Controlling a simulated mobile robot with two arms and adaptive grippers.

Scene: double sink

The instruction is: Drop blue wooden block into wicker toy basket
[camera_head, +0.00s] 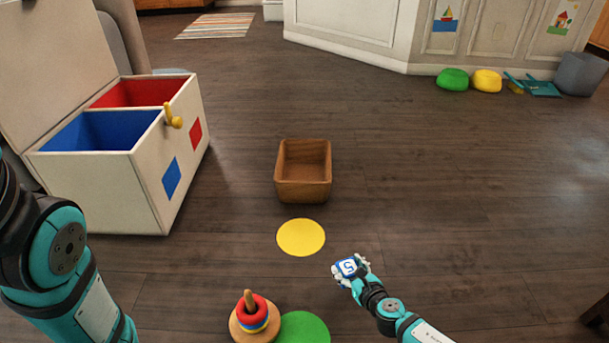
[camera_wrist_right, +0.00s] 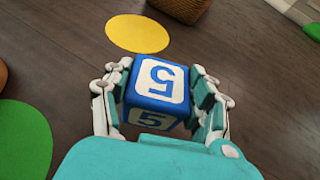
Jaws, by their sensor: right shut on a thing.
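The blue block (camera_head: 347,267) has white faces with a blue figure 5. My right gripper (camera_head: 350,270) is shut on it, and in the right wrist view the block (camera_wrist_right: 157,92) sits between the two fingers. The brown basket (camera_head: 303,196) stands on the floor, up and left of my right gripper in the head view. It looks empty. Only its lower corner shows in the right wrist view (camera_wrist_right: 180,10). My left arm is at the left edge of the head view; its gripper is out of view.
A yellow disc (camera_head: 301,238) lies between the basket and my right gripper. A ring stacker (camera_head: 238,325) and a green disc (camera_head: 305,328) are at the bottom. A white toy chest (camera_head: 150,185) with red and blue compartments stands at left. The floor right of the basket is clear.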

